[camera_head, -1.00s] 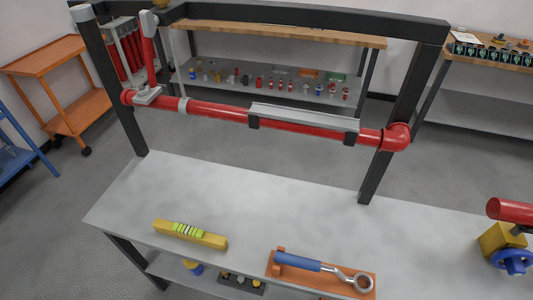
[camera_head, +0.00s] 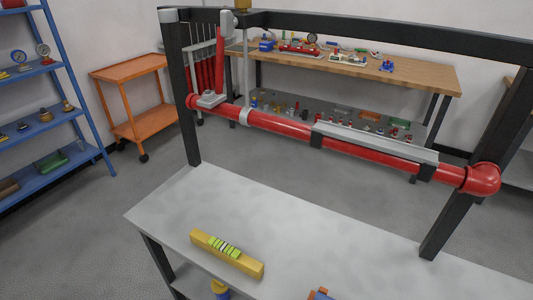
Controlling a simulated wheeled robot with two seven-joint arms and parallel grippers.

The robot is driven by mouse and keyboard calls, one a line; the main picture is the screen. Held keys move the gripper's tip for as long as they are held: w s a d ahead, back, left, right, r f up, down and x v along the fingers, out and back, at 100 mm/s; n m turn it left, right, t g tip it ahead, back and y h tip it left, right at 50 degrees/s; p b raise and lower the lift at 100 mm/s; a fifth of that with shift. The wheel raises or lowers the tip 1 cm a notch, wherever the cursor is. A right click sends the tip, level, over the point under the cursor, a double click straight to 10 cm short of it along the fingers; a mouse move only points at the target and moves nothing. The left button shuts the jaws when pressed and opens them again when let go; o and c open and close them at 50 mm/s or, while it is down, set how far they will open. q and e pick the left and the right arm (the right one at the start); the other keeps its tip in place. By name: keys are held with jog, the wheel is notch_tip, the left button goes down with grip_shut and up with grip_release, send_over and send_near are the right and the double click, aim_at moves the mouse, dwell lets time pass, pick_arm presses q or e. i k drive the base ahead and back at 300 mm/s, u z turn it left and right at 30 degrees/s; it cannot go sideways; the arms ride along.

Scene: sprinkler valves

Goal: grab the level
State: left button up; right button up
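The level (camera_head: 227,254) is a yellow bar with bright green and dark markings on its top. It lies flat on the grey workbench top (camera_head: 180,215), near the front edge, left of the blue-and-orange item. Nothing touches it from above. Neither of my grippers shows in the head view, so their state is hidden.
A red pipe (camera_head: 275,124) with a grey channel runs across a dark frame (camera_head: 183,90) above the bench. A blue-and-orange item (camera_head: 320,294) is cut off at the bottom edge. An orange cart (camera_head: 130,75), blue shelving (camera_head: 75,120) and a wooden table (camera_head: 425,77) stand behind.

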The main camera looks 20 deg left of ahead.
aim_at(221, 249)
jog(key=u, duration=1.15)
jog(key=k, duration=0.5)
jog(key=u, duration=1.65)
jog(key=i, duration=1.3)
jog(key=z, duration=2.5)
